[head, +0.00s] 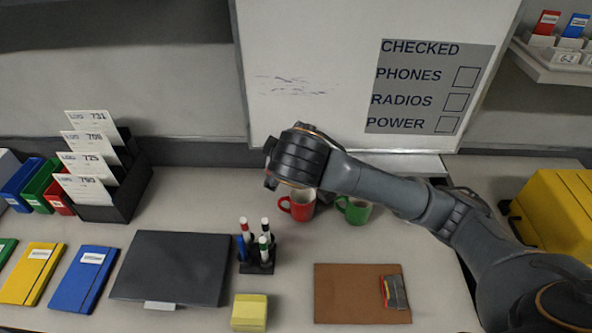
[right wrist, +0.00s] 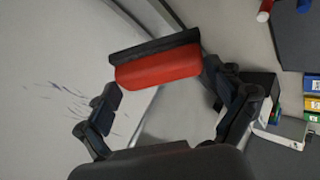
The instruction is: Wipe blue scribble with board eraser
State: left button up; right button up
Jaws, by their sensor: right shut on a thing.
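The whiteboard (head: 330,40) stands upright at the back. Faint dark-blue scribble strokes (head: 290,86) mark its left part, and they also show at the left of the right wrist view (right wrist: 78,100). My right gripper (right wrist: 160,82) is shut on the board eraser (right wrist: 158,68), a red block with a black pad. The eraser is near the whiteboard; I cannot tell whether it touches. In the head view my right arm reaches in from the right, with its wrist below the scribble, hiding the fingers and eraser. My left gripper is not in view.
A red mug (head: 300,207) and a green mug (head: 354,210) stand close below my right arm. A pen holder (head: 258,262), black laptop-like panel (head: 172,268), yellow note block (head: 249,311) and brown board (head: 345,293) lie in front. A yellow case (head: 555,205) is at right.

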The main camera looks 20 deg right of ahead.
jog(key=r+n+t, duration=0.1)
jog(key=n, duration=0.1)
jog(key=w+a+r+n+t+y, duration=0.1)
jog(key=n+t, duration=0.1)
jog(key=w+r+n+t+p, duration=0.1)
jog(key=n, duration=0.1)
jog(key=shift+w+a+r+t+y, duration=0.25)
jog(key=shift+a+r+t+y, duration=0.05)
jog(key=shift+t, duration=0.1)
jog(key=w+r+n+t+y, duration=0.3)
jog(key=w+r+n, duration=0.1)
jog(key=w+n, duration=0.1)
jog(key=shift+w+a+t, duration=0.3)
jog(key=shift+w+a, duration=0.1)
jog(key=shift+w, duration=0.35)
jog(key=shift+w+d, duration=0.35)
jog(key=shift+w, duration=0.45)
